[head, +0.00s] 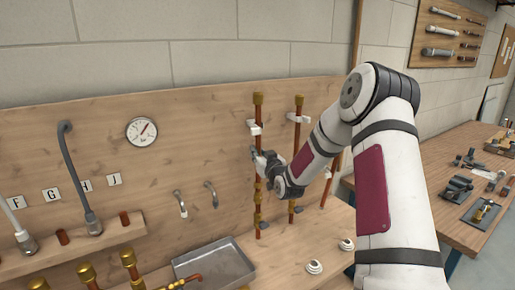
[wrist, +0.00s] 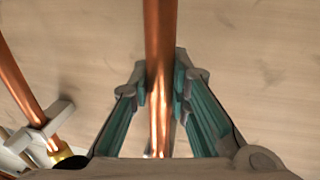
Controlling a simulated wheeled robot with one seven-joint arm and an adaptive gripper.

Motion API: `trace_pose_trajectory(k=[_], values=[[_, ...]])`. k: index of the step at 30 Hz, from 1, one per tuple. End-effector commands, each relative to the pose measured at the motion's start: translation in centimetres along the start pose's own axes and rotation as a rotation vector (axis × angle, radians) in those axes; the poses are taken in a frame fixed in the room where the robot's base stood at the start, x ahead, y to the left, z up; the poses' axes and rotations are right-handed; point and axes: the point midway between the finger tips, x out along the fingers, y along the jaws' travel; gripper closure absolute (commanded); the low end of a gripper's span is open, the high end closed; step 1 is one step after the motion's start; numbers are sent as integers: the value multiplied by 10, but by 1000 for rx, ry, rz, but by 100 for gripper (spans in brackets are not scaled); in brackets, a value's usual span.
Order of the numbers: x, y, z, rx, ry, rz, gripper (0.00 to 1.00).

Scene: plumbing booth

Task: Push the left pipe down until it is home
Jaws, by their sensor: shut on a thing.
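The left pipe (head: 257,143) is a copper tube standing upright against the wooden back board. It has a brass cap at its top and brass fittings lower down. My gripper (head: 259,160) is around it at mid-height, below the white clip (head: 254,128). In the wrist view, my gripper (wrist: 160,85) has its teal-padded fingers closed on both sides of the left pipe (wrist: 161,30). The fingers partly hide the pipe, and I cannot tell how deep its lower end sits in the fitting (head: 258,218).
The right pipe (head: 297,135) stands close by, and shows with its clip in the wrist view (wrist: 22,90). A gauge (head: 142,131) hangs left.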

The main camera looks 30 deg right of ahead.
Motion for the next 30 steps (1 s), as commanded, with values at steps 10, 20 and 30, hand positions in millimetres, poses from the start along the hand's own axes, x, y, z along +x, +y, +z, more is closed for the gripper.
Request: trace_pose_trajectory(k=[10, 20, 30], values=[[-1, 0, 31, 1, -8, 0, 100], [-1, 0, 30, 1, -8, 0, 62], [-9, 0, 29, 0, -6, 0, 62]])
